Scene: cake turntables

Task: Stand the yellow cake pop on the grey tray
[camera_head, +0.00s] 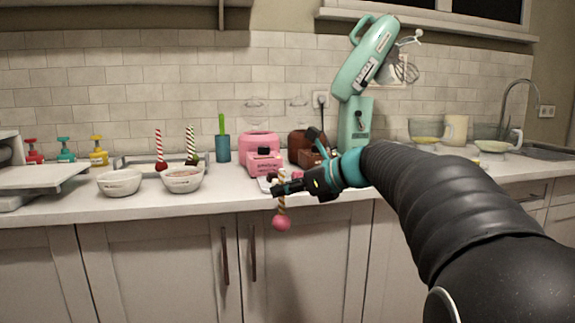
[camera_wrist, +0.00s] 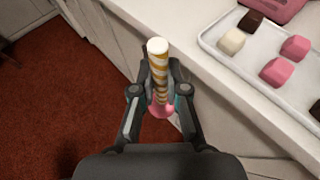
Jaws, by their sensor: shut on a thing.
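The yellow cake pop (camera_head: 282,208) has a yellow-and-white striped stick and a pink ball (camera_head: 282,223). My gripper (camera_head: 281,188) is shut on its stick, with the ball hanging down in front of the counter's edge. In the wrist view the stick (camera_wrist: 158,62) stands between my fingers (camera_wrist: 159,80), its end towards the camera and the pink ball partly hidden below. The grey tray (camera_head: 128,161) lies on the counter at the left, behind two bowls. Two striped cake pops (camera_head: 160,150) (camera_head: 191,143) stand upright at it, ball down; the bowls partly hide the tray.
White bowls (camera_head: 119,183) (camera_head: 183,179) stand at the counter's front. A white tray of sweets (camera_wrist: 252,75), a pink appliance (camera_head: 262,150), a brown one (camera_head: 304,145) and a teal mixer (camera_head: 355,120) are near my gripper. Cabinet doors (camera_head: 165,270) lie below the pop.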

